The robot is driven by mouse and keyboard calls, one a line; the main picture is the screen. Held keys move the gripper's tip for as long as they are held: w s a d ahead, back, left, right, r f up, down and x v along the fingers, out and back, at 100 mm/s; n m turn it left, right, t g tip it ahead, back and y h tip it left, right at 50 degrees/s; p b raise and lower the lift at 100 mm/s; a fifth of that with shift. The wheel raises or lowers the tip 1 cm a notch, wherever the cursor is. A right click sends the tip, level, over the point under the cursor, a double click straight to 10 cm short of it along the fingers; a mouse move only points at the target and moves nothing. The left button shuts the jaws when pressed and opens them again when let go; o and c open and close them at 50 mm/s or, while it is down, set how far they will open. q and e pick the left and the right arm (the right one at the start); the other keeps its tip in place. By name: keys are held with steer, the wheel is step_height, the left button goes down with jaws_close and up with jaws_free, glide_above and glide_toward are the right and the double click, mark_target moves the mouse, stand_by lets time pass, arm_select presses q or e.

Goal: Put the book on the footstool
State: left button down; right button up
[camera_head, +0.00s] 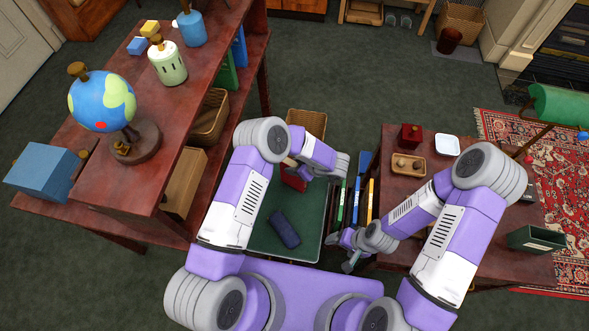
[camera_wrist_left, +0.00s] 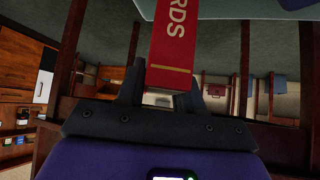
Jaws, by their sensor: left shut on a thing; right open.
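My left gripper (camera_head: 290,164) is shut on a red book (camera_head: 293,181). In the left wrist view the book (camera_wrist_left: 173,45) stands out between the two dark fingers, with pale letters "RDS" on its cover. In the head view the book appears over the far end of a low green-topped piece (camera_head: 318,210), which looks like the footstool. I cannot tell whether they touch. My left forearm hides part of the stool. A dark blue oblong thing (camera_head: 284,229) lies on it. My right gripper (camera_head: 343,250) is open and empty, right of the stool's near end.
A wooden table (camera_head: 400,190) on the right holds a tray (camera_head: 408,166), a white dish (camera_head: 446,145) and a red box (camera_head: 411,135). Upright books (camera_head: 356,200) stand between stool and table. A shelf unit (camera_head: 130,190) with a globe (camera_head: 101,102) is at left.

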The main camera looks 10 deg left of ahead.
arm_select(q)
steer(key=shift+f, duration=0.4)
steer(key=shift+f, duration=0.2)
steer(key=c, duration=0.7)
jaws_free()
steer(key=shift+r, duration=0.15)
steer(key=p+v, duration=0.3)
steer(key=v, duration=0.9)
steer(key=shift+r+p, duration=0.1)
steer(key=shift+p, duration=0.25)
